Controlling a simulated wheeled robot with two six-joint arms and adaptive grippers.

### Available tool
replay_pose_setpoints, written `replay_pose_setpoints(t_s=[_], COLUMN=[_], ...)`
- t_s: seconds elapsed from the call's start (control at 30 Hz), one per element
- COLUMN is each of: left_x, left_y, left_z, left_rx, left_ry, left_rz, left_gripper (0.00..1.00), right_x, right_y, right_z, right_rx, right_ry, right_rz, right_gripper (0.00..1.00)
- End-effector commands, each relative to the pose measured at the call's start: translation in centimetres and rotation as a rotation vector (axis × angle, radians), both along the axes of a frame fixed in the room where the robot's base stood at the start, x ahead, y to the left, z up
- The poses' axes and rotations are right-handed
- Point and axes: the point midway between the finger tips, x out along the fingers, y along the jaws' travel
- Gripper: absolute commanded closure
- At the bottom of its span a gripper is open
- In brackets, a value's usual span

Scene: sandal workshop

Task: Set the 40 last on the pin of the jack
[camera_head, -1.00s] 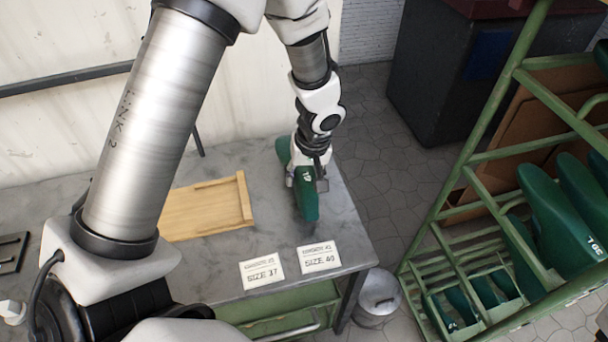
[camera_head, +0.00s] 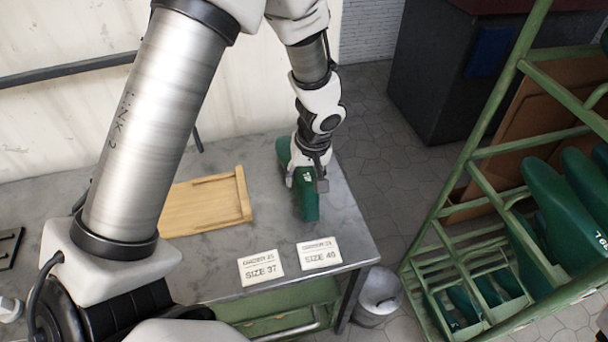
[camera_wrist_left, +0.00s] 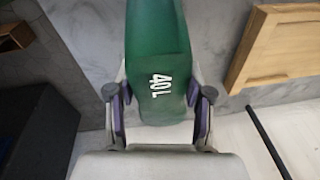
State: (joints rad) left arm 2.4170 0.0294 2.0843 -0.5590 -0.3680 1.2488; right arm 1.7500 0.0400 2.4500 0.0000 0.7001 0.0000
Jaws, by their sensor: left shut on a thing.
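The green 40 last (camera_head: 307,204) is held over the right end of the grey table, near the SIZE 40 card. My left gripper (camera_head: 308,178) is shut on it. In the left wrist view the last (camera_wrist_left: 158,65) stands between the two fingers of the left gripper (camera_wrist_left: 160,112), with "40L" in white on its surface facing the camera. Whether the last touches the table or something under it cannot be told. I cannot make out the jack or its pin in either view. My right gripper is not in view.
A SIZE 40 card (camera_head: 320,254) and a SIZE 37 card (camera_head: 261,267) lie at the table's front edge. A wooden tray (camera_head: 243,205) lies left of the last. A green rack (camera_head: 440,245) with several green lasts stands right, beside a metal bin (camera_head: 378,300).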

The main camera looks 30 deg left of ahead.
Motion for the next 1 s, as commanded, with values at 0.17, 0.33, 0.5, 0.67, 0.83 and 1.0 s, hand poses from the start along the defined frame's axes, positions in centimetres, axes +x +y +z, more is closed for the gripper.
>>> replay_pose_setpoints(t_s=[0.17,0.33,0.5,0.67,0.83,1.0], left_x=[0.0,0.0,0.0,0.0,0.0,0.1], left_y=[0.0,0.0,0.0,0.0,-0.1,-0.6], left_z=[-0.1,-0.3,-0.2,-0.2,0.3,3.5], left_rx=[0.000,0.000,0.000,0.000,0.001,0.002], left_ry=[-0.001,-0.001,-0.001,0.000,-0.002,-0.007], left_rz=[0.000,0.000,0.000,0.000,0.002,0.001], left_gripper=[0.89,0.89,0.20,0.20,0.20,0.20], right_x=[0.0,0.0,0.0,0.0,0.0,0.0], right_y=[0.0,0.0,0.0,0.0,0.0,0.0], right_z=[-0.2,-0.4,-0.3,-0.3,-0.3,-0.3], right_rx=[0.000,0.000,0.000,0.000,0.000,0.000], right_ry=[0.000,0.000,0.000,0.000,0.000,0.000], right_rz=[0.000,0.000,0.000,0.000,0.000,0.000], right_gripper=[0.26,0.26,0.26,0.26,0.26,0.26])
